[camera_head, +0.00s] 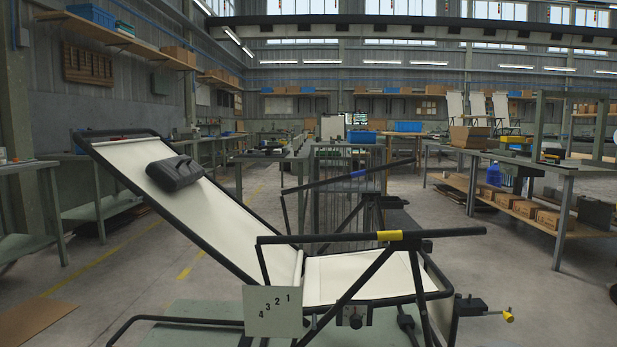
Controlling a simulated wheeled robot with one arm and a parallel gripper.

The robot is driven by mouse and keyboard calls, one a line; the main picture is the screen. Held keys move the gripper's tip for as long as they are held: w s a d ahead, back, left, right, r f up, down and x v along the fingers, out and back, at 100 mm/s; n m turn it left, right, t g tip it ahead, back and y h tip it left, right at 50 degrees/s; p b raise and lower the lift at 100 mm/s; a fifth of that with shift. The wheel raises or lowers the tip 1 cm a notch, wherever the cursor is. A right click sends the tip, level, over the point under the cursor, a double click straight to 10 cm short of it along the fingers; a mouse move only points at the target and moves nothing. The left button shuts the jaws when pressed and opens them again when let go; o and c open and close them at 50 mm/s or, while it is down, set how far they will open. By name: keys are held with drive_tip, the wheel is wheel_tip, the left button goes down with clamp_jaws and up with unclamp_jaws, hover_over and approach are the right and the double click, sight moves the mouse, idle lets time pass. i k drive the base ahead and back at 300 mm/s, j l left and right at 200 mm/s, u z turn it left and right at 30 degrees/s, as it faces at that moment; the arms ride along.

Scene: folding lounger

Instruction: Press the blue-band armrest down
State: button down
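A folding lounger with cream fabric (200,205) and a black tube frame stands in the middle, its backrest leaning up to the left. The blue-band armrest (320,184) is on the far side. It slopes upward to the right, with its right end clearly higher than its left, and its blue band (358,173) is near the middle. The yellow-band armrest (335,238) is on the near side and lies almost level. The far armrest's lower supports are partly hidden by the near frame. My gripper is not in view.
A dark headrest cushion (174,173) lies on the backrest. A numbered plate (272,312) hangs at the near side. A yellow-tipped knob (508,316) sticks out at the lower right. Workbenches stand left and right (545,165); floor between lounger and right bench (530,280) is clear.

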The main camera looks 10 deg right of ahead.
sight(361, 172)
drive_tip(key=i+l, duration=0.1)
drive_tip(key=l, duration=0.55)
drive_tip(key=i+l, duration=0.1)
drive_tip(key=l, duration=0.55)
drive_tip(key=i+l, duration=0.1)
drive_tip(key=l, duration=0.55)
drive_tip(key=i+l+u, duration=0.1)
drive_tip(key=l, duration=0.55)
drive_tip(key=i+l, duration=0.1)
drive_tip(key=l, duration=0.55)
